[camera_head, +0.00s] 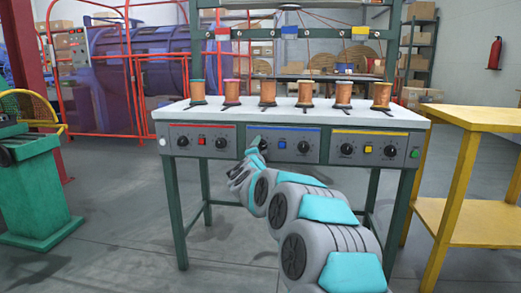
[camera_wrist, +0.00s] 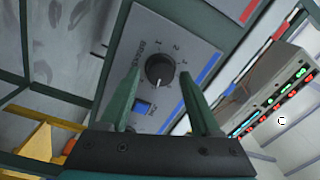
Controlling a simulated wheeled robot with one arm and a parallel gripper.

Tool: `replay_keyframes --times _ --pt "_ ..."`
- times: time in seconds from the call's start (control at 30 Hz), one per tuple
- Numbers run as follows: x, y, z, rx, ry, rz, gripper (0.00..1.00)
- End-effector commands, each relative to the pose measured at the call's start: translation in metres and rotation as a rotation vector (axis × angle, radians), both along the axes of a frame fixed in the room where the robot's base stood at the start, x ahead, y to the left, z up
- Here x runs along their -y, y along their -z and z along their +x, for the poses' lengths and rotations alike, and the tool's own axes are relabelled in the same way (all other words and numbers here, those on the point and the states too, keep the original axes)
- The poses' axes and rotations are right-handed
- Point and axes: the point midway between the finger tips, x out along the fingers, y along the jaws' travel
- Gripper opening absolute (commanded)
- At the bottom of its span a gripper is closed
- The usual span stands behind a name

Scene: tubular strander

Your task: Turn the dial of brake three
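The dial of brake three (camera_wrist: 160,71) is a round black knob with a white pointer line, on a grey panel with a blue stripe. Numbers are printed around it; the pointer points down in the wrist view. It is the left knob of the middle panel (camera_head: 296,157), mostly hidden by my gripper in the head view. My gripper (camera_wrist: 158,78) is open, its two green fingers on either side of the knob in the picture. I cannot tell if they touch it. In the head view my gripper (camera_head: 257,145) is at the panel front.
A blue switch (camera_wrist: 143,107) sits close to the knob. A red-striped panel (camera_head: 195,154) is on the left, a yellow-striped panel (camera_head: 371,161) on the right. Copper spools (camera_head: 268,93) stand on the white tabletop (camera_head: 240,114). A yellow table (camera_head: 480,117) is at right.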

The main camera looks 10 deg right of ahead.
Motion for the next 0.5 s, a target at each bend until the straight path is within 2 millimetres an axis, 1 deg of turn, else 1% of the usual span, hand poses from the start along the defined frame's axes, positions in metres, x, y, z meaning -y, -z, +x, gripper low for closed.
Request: replay_keyframes --times 0.07,0.33,0.5 --pt "-0.0003 0.0001 0.0 0.0 0.0 0.0 0.73" --pt "-0.0007 0.0002 -0.0005 -0.001 -0.001 -0.001 0.73" --pt "-0.0026 0.001 -0.0064 -0.002 -0.001 -0.001 0.73"
